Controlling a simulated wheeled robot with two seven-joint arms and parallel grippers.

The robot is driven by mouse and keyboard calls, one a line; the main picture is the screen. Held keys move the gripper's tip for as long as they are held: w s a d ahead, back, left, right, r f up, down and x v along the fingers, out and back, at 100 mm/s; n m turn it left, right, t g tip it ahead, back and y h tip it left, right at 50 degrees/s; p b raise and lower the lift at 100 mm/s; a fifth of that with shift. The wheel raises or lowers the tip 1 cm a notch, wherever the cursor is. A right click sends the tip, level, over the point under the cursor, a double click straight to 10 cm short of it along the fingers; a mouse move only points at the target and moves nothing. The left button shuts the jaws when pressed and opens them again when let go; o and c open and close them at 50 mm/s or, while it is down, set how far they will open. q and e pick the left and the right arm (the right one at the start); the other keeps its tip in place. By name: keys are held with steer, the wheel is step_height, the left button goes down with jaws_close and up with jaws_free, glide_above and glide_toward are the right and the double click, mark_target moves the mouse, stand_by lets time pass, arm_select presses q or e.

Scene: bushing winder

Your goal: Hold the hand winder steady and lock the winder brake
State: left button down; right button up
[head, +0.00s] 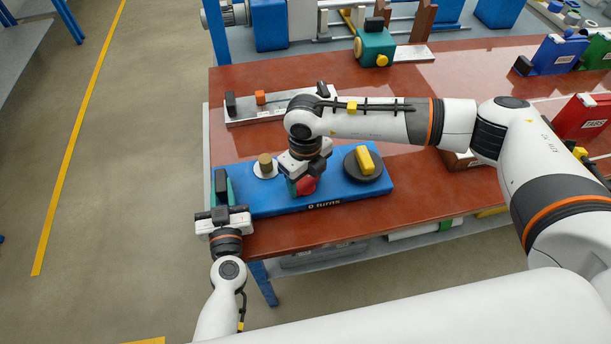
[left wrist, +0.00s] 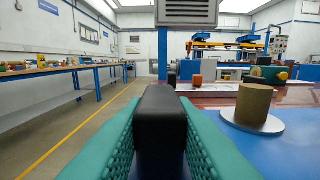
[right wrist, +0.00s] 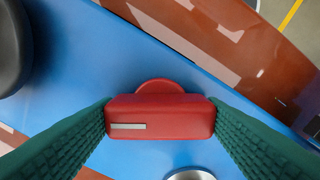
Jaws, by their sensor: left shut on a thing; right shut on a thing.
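The hand winder has a blue base (head: 262,203) near the table's front left. My left gripper (head: 221,190) is shut on the black grip (left wrist: 160,125) at the base's left end, with a green finger on each side. The brake is a red bar knob (right wrist: 160,117) with a pale mark on its left part and a round red part behind it. My right gripper (right wrist: 160,120) is shut on its two ends, pointing down from above. In the head view the red knob (head: 308,186) is partly hidden by that gripper.
The winder also carries a tan spool (head: 265,160) on a pale disc and a black wheel (head: 349,168) with a yellow handle. Behind stands a grey plate (head: 245,115) with an orange block.

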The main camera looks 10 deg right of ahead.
mark_target(305, 178)
arm_select(q)
steer(key=shift+d, duration=0.1)
arm_select(e)
steer(key=m, duration=0.6)
steer(key=shift+w, duration=0.1)
stand_by(0.5)
steer(key=o, duration=1)
step_height(305, 178, up, 12)
arm_select(q)
steer(key=c, duration=1.1)
jaws_free()
